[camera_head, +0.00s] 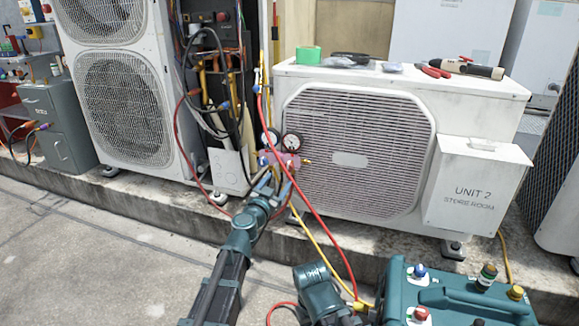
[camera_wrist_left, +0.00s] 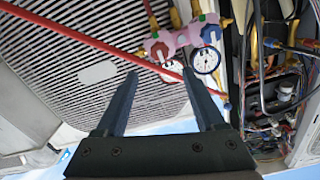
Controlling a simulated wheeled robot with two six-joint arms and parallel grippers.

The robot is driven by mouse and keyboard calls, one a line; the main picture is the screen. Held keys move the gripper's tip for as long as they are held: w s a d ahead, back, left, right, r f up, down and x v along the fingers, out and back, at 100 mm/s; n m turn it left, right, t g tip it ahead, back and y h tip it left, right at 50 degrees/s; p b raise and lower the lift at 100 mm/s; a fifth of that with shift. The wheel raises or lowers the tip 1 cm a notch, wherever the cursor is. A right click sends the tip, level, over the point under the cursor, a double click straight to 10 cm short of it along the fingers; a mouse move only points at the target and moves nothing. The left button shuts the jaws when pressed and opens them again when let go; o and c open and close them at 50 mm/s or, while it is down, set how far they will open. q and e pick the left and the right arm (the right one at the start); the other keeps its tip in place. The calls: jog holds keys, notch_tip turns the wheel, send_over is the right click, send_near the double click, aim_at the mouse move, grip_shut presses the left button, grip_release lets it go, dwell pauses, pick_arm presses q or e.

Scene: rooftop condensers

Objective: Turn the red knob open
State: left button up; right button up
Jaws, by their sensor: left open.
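A pink gauge manifold (camera_head: 283,160) with two round gauges hangs in front of the condenser grille. In the left wrist view, the manifold (camera_wrist_left: 180,38) carries a red knob (camera_wrist_left: 159,50) and a blue knob (camera_wrist_left: 211,34). The red knob lies beyond and between my fingertips, apart from them as far as I can tell. My left gripper (camera_head: 277,180) is just below the manifold in the head view. In the wrist view, my left gripper (camera_wrist_left: 160,76) is open and empty, with its fingers pointing at the manifold. My right gripper is not in view.
A red hose (camera_wrist_left: 85,37) crosses between the wrist camera and the manifold, close to the fingers. A yellow hose (camera_head: 318,245) hangs below. The condenser (camera_head: 360,150) stands behind, with tools on top. A teal machine (camera_head: 455,295) with knobs sits at the lower right.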

aim_at(288, 167)
pick_arm(q)
jog(key=x, duration=1.2)
grip_shut()
